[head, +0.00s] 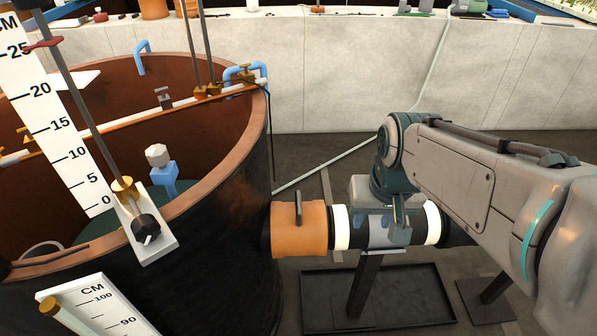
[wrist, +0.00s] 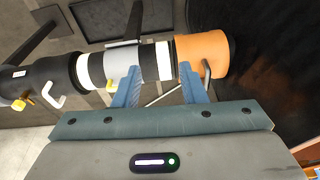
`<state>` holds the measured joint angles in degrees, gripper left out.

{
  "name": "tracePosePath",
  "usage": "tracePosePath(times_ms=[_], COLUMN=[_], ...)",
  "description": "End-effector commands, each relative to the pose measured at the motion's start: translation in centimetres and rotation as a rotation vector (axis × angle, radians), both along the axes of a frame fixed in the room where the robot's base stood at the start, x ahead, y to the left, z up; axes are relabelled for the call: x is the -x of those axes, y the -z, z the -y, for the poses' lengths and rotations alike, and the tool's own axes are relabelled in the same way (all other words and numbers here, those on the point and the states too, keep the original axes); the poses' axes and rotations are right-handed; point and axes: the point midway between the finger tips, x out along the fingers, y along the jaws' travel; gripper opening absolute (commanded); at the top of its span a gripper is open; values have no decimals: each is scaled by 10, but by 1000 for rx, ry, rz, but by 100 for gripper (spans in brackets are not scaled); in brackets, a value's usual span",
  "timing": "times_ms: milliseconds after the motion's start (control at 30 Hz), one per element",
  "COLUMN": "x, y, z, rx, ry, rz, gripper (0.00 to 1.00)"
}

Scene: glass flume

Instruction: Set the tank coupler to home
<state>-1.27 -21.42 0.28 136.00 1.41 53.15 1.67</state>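The tank coupler (head: 297,228) is an orange sleeve with a dark upright handle, on the pipe at the tank's right side. It also shows in the wrist view (wrist: 201,50), where its curved handle (wrist: 207,73) is beside my gripper's right finger. My gripper (wrist: 159,73) is open, with its blue fingers spread and nothing held between them. The black pipe piece and a white ring show beyond the gap. I cannot tell whether a finger touches the handle. In the head view my arm reaches over the pipe, and my fingers are largely hidden.
The large round tank (head: 264,190) fills the left. White rings (head: 432,223) and a grey clamp (wrist: 110,52) sit along the pipe. A support post (head: 364,285) stands in a dark floor tray (head: 420,300). A yellow knob (wrist: 47,101) is on the pipe's far left in the wrist view.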

Motion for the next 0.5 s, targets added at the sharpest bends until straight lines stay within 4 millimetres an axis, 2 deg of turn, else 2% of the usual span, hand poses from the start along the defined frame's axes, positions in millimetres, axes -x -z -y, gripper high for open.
tracePosePath(times_ms=[100, 267, 500], x=[-41, -95, -170], y=[-1, 1, 21], z=[-14, -35, -71], rx=[-25, -61, -120], ry=[-10, -26, -51], rz=[-38, -89, -161], gripper=[38, 38, 38])
